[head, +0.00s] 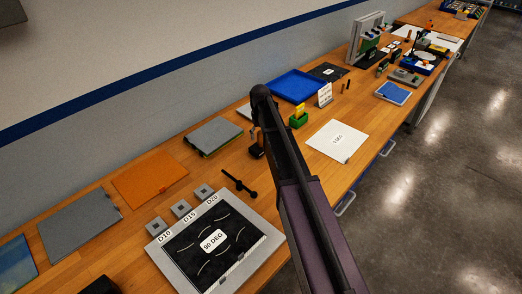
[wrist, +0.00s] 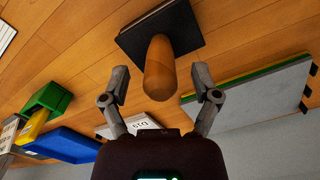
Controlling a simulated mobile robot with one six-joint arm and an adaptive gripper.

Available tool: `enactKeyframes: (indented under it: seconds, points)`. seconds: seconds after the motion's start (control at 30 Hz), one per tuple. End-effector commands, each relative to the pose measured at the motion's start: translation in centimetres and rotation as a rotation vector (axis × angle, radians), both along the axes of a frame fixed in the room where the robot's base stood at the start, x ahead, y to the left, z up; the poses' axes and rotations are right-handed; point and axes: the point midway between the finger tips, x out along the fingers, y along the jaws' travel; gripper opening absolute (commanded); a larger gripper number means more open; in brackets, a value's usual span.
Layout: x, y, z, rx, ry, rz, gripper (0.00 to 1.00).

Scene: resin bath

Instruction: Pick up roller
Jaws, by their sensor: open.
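In the wrist view, a brown rounded wooden handle (wrist: 160,68), apparently the roller's, points toward the camera. It is in front of a dark square-edged piece (wrist: 190,30); I cannot tell whether that piece is part of the roller or a stand. My gripper (wrist: 160,78) is open, with one finger on each side of the handle and clear gaps to both. In the head view, a small dark piece with a brown top (head: 257,151) shows beside my arm, partly hidden by it. My gripper is mostly hidden there.
A grey panel (head: 214,135) lies left of the arm and an orange sheet (head: 150,179) further left. A blue tray (head: 295,86) and a green-yellow holder (head: 299,119) stand beyond. A white sheet (head: 336,141) lies to the right. A black tool (head: 239,184) lies above the 90 DEG board (head: 262,251).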

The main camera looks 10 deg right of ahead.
Motion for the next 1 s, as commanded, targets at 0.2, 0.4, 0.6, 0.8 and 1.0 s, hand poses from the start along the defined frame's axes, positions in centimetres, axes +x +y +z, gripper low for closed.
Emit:
enactKeyframes:
  seconds: [0.2,0.4,0.6,0.8,1.0]
  points:
    - [0.01,0.02,-1.47,0.0,0.0,0.0,0.79]
    - [0.01,0.03,-1.58,0.0,0.0,0.0,0.79]
    - [0.0,0.04,-1.54,0.0,0.0,0.001,0.79]
    - [0.0,0.04,-1.54,0.0,0.0,0.0,0.79]
    - [0.0,0.04,-1.54,0.0,0.0,0.0,0.47]
